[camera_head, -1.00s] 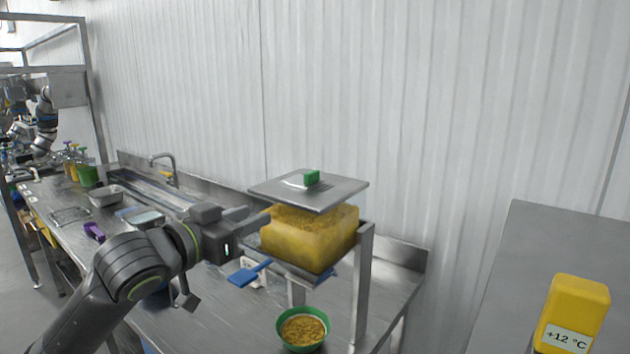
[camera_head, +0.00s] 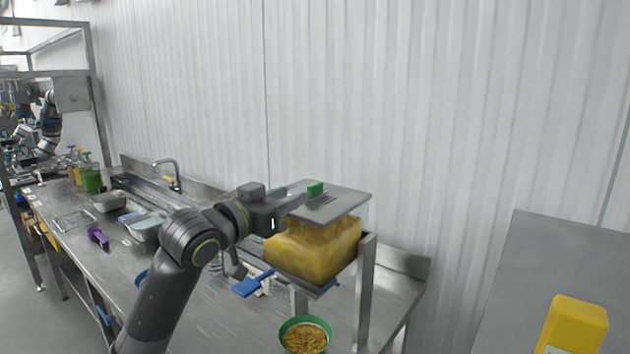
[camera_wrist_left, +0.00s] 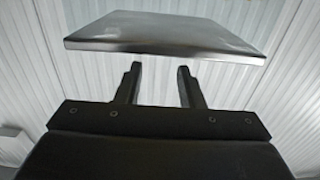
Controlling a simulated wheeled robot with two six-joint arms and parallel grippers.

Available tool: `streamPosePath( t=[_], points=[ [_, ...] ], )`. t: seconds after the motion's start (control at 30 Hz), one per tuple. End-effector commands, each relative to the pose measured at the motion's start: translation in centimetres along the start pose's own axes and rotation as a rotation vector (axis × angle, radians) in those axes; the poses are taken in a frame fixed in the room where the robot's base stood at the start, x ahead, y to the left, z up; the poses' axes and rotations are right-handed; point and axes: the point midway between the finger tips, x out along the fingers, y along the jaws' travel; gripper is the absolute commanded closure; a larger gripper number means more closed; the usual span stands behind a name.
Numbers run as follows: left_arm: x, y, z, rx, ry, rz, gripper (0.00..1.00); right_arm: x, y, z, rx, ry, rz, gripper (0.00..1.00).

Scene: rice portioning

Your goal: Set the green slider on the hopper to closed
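The hopper (camera_head: 310,250) is a clear box of yellow grain on a steel stand, with a flat metal lid (camera_head: 345,203). The green slider (camera_head: 315,188) sits on top of the lid. My left gripper (camera_head: 300,197) is at the lid's left edge, its fingers pointing toward the slider. In the left wrist view my left gripper (camera_wrist_left: 158,78) is open with nothing between its fingers, and the lid (camera_wrist_left: 165,38) fills the space ahead. The slider does not show in that view. My right gripper is not in view.
A green bowl of grain (camera_head: 305,335) stands below the hopper. A blue scoop (camera_head: 252,284) lies on the steel table beside the stand. A yellow temperature display (camera_head: 575,325) is at the lower right. Metal trays (camera_head: 110,202) and a tap (camera_head: 176,172) are at the left.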

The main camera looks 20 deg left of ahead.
Motion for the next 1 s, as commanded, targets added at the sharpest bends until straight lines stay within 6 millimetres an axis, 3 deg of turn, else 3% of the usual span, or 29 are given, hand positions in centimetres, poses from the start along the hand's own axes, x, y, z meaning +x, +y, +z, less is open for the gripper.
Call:
streamPosePath(
  t=[0.3,0.5,0.97,1.0],
  points=[
    [5.8,0.1,-0.2,-0.004,-0.001,0.001,0.65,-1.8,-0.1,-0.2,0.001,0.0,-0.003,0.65],
    [8.1,0.0,-0.2,-0.001,0.0,0.0,0.65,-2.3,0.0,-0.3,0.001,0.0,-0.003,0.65],
    [9.0,0.0,0.0,0.002,0.001,0.0,0.65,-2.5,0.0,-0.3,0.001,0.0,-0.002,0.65],
    [9.0,0.0,0.0,0.002,0.001,0.0,0.71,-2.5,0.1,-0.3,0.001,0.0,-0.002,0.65]
  ],
)
